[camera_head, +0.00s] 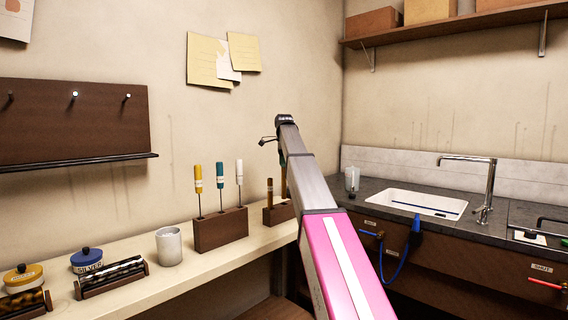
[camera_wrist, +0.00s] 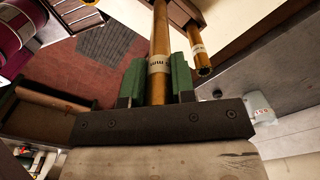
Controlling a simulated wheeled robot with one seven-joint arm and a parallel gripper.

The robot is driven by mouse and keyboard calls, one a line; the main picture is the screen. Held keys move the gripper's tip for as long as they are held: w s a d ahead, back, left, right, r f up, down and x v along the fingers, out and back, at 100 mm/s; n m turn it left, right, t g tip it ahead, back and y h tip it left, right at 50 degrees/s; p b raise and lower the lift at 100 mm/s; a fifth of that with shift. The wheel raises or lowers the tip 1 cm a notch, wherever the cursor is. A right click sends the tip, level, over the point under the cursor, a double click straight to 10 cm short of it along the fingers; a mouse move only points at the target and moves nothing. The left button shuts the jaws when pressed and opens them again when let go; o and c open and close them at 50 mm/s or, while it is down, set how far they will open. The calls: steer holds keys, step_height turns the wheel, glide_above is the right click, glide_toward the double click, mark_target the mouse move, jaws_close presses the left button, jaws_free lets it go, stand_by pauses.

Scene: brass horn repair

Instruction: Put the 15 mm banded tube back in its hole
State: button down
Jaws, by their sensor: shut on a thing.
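My gripper (camera_wrist: 160,78) has two green fingers shut on a brass tube (camera_wrist: 160,35) with a pale printed band between them. Only "mm" is legible on the band, so I cannot confirm the size. The tube's far end runs out of the wrist view, so I cannot tell whether it is in a hole. A second banded brass tube (camera_wrist: 198,50) stands in the brown wooden block (camera_wrist: 180,12), beside the held one. In the head view this block (camera_head: 277,216) sits on the bench with a brown tube (camera_head: 270,190) upright; my arm hides its right part.
Left of the block, a larger wooden block (camera_head: 221,231) holds several coloured-handled tools. A grey cup (camera_head: 169,246), lidded pots and a rack (camera_head: 110,280) stand farther left. A sink (camera_head: 413,203) and a clear cup (camera_head: 352,178) are to the right.

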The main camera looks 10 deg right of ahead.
mark_target(284, 181)
steer(key=shift+f, duration=4.65)
steer(key=c, duration=0.9)
jaws_free()
steer(key=shift+o, duration=0.2)
steer(key=shift+r, duration=0.15)
step_height(284, 181, up, 11)
steer(key=shift+f, duration=0.2)
